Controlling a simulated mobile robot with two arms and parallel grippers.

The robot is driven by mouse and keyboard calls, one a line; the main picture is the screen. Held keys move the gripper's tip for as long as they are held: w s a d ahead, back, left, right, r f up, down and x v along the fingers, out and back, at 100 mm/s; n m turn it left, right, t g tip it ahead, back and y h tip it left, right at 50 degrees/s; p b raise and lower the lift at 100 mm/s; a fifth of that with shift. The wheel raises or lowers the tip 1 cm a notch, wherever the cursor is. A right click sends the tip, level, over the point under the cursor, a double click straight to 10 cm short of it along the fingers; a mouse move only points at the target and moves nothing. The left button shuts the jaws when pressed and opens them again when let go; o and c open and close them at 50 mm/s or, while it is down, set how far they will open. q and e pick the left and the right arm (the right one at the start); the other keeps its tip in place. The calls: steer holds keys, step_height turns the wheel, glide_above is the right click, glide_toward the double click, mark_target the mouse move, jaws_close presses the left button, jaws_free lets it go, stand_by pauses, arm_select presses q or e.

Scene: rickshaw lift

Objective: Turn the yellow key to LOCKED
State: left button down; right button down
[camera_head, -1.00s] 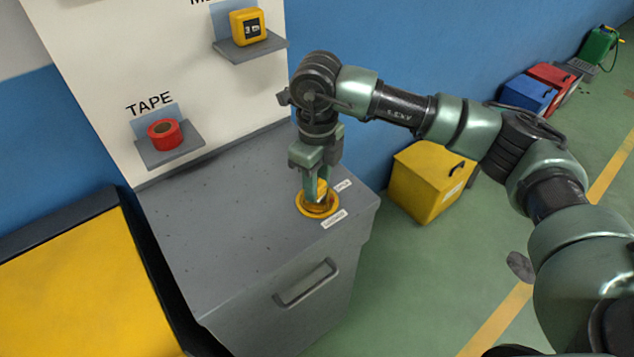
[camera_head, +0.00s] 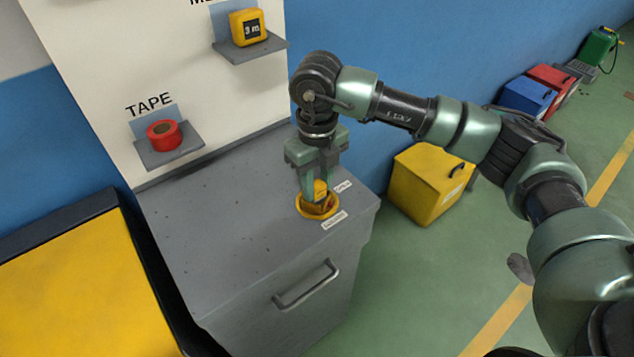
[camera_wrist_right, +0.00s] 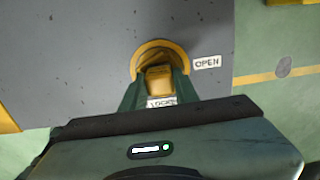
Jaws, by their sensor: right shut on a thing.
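The yellow key (camera_head: 319,190) stands in a round yellow ring (camera_head: 304,211) on top of the grey cabinet (camera_head: 230,230). My right gripper (camera_head: 317,196) points down from above and is shut on the key. In the right wrist view the key (camera_wrist_right: 159,78) sits between the two fingers, inside the ring (camera_wrist_right: 140,55). An OPEN label (camera_wrist_right: 207,62) lies right of the ring there. A LOCKED label (camera_wrist_right: 160,101) lies below the key, partly hidden by my gripper. Both labels also show beside the ring in the head view. My left gripper is not in view.
A white board behind the cabinet carries a red tape roll (camera_head: 164,134) and a yellow tape measure (camera_head: 248,28) on small shelves. A yellow box (camera_head: 420,185) stands on the floor at right. A yellow-topped unit (camera_head: 80,290) is at left. The cabinet top left of the ring is clear.

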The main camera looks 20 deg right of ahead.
steer(key=m, duration=0.3)
steer(key=shift+m, duration=0.3)
steer(key=shift+m, duration=0.7)
steer(key=c, duration=1)
jaws_free()
